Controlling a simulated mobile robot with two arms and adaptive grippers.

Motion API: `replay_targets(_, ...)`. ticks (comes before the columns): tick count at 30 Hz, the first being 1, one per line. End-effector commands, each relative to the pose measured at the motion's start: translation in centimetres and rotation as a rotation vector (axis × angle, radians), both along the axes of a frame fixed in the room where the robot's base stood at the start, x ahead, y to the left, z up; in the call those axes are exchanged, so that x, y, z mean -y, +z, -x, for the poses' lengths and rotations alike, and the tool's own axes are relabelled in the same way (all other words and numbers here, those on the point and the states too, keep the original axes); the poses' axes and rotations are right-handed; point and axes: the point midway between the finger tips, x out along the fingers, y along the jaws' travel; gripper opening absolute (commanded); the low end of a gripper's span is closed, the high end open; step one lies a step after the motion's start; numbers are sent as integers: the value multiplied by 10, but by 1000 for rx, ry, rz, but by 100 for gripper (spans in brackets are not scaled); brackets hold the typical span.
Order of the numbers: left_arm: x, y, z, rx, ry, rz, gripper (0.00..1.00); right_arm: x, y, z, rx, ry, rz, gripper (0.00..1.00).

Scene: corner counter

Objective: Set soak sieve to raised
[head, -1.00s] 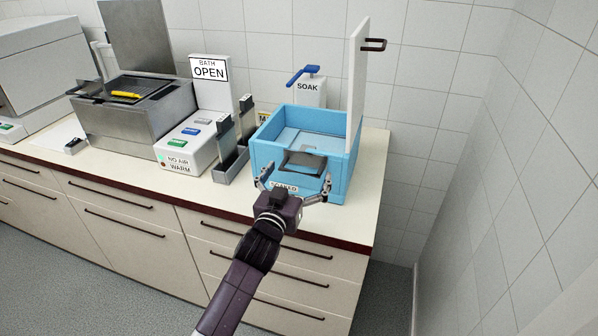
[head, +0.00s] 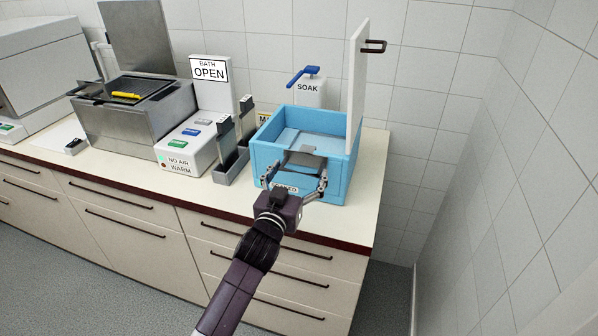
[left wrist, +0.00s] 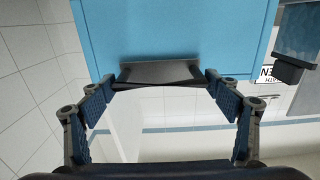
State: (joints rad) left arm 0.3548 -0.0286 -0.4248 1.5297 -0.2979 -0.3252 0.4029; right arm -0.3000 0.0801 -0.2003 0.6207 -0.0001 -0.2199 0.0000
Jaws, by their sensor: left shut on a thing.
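The blue soak tub (head: 346,183) stands near the right end of the counter. Inside it a pale blue sieve or tray surface (head: 290,138) shows. A dark grey handle (head: 306,157) sits at the tub's front side. My left gripper (head: 296,174) is at the tub's front with one finger on each side of this handle, shut on it. In the left wrist view the fingertips (left wrist: 162,80) meet the two ends of the dark handle (left wrist: 160,72) against the blue wall. The tub's front label is partly covered by my gripper. My right gripper is not in view.
A white upright panel with a handle (head: 357,85) stands at the tub's right side. A blue lever (head: 303,73) tops the SOAK post behind. A white control box (head: 190,145) and steel bath (head: 130,120) stand left. A tiled wall is at right.

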Motion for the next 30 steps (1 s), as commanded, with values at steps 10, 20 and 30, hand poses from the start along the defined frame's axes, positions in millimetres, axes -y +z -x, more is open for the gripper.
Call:
replay_targets(10,0,72,-1,10,1,7,38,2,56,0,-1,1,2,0)
replay_targets(20,0,90,-1,13,0,5,39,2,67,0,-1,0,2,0)
replay_targets(30,0,89,-1,13,0,5,99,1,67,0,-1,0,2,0)
